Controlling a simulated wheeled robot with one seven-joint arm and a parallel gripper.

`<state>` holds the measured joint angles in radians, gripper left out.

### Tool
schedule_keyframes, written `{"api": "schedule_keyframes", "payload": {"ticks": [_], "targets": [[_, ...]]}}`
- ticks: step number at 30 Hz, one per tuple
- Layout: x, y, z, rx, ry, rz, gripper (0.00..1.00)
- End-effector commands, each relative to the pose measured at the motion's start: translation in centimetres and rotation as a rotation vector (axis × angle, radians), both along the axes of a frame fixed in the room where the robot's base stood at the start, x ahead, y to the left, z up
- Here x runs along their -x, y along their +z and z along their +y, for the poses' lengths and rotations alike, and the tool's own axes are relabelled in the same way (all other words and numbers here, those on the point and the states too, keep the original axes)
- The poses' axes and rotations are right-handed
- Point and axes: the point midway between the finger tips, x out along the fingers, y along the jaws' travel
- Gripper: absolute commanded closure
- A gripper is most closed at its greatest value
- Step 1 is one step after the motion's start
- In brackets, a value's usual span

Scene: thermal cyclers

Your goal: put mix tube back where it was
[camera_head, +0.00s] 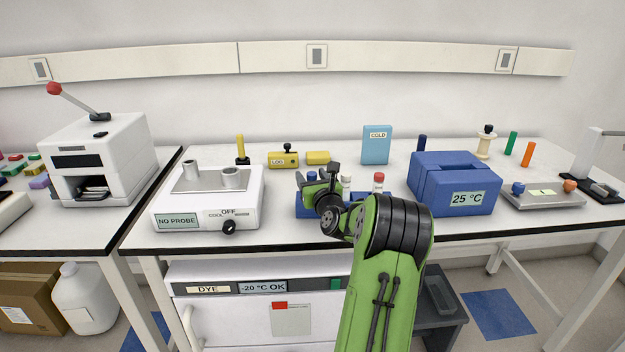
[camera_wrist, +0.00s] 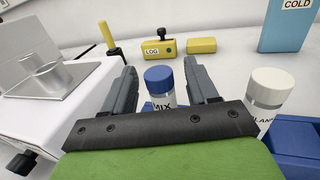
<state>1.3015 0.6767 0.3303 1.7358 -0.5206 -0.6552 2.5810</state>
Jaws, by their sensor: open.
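The mix tube (camera_wrist: 160,82) has a blue cap and a white label reading MIX, and it looks upright in the wrist view. My gripper (camera_wrist: 161,72) is open, with one finger on each side of the tube and gaps beside its cap. The tube's lower part is hidden by my gripper's body, so I cannot tell how it is seated. In the head view, my gripper (camera_head: 318,178) is over the blue tube rack (camera_head: 305,211), and my arm hides much of the rack. The mix tube cannot be made out there.
A white-capped tube (camera_wrist: 268,90) stands just right of my gripper, and a red-capped tube (camera_head: 379,182) farther right. A white device (camera_head: 208,198) labelled NO PROBE is at left, a blue 25 °C box (camera_head: 453,183) at right. Yellow blocks (camera_head: 284,160) and a COLD box (camera_head: 376,146) stand behind.

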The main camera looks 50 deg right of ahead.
Motion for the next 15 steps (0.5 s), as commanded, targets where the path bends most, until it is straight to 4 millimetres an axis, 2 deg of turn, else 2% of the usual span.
{"api": "schedule_keyframes", "payload": {"ticks": [2, 5, 12, 15], "targets": [[0.1, 0.3, 0.1, 0.001, 0.000, 0.001, 0.42], [1.5, 0.2, 0.9, -0.001, -0.002, 0.002, 0.42], [6.8, 0.1, 4.7, -0.003, -0.004, 0.002, 0.42], [8.4, 0.0, 5.9, -0.002, -0.003, 0.001, 0.42]]}}
